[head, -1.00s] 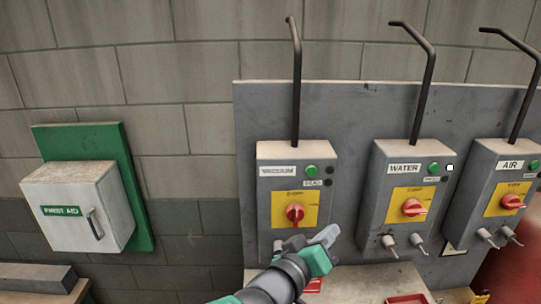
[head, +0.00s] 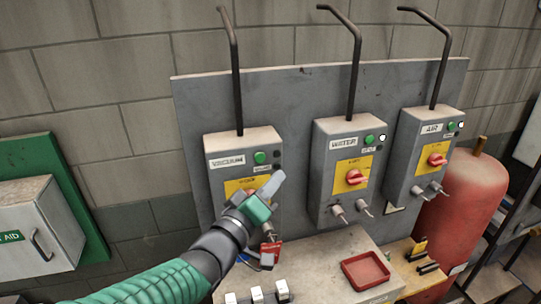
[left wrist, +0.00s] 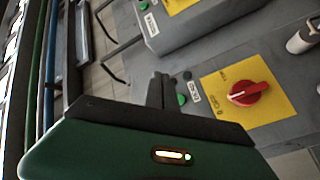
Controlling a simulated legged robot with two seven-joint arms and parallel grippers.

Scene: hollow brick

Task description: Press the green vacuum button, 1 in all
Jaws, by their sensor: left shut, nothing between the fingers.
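The green vacuum button (head: 260,157) is on the front of the grey VACUUM box (head: 213,190), right of its label (head: 228,162). The small lamp beside it looks dark. My left gripper (head: 273,183) is shut and empty, just below the button in the head view, hiding much of the box's yellow plate and its red knob. In the left wrist view a green button (left wrist: 182,99) shows beside my gripper's fingertips (left wrist: 160,82), with a red knob (left wrist: 248,93) on a yellow plate to the right. I cannot tell whether the fingers touch the button. My right gripper is not in view.
The WATER box (head: 335,190) and AIR box (head: 408,165) stand to the right, each with a green button and a lit white lamp. Black pipes rise from the boxes. Below are a bench (head: 325,250), a red tray (head: 366,270) and a red tank (head: 460,205).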

